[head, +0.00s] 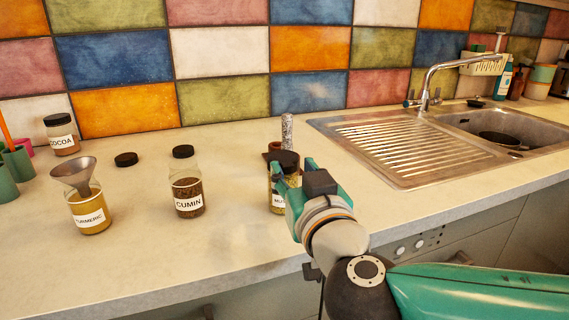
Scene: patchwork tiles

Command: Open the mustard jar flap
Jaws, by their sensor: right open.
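The mustard jar (276,200) stands upright on the counter, left of my right gripper. It has a dark lid (286,160), which looks closed, and a white label of which only the first letters show. My right gripper (284,178) is open, with its teal fingers at the upper part of the jar, near the lid. The fingers and wrist hide the jar's right side, and I cannot tell whether they touch it. My left gripper is not in view.
A cumin jar (188,188), a turmeric jar (89,212) with a funnel (74,172), a loose black lid (126,159) and a cocoa jar (62,136) stand left. A speckled upright rod (287,131) is behind the mustard jar. The sink (490,125) is right. The front counter is clear.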

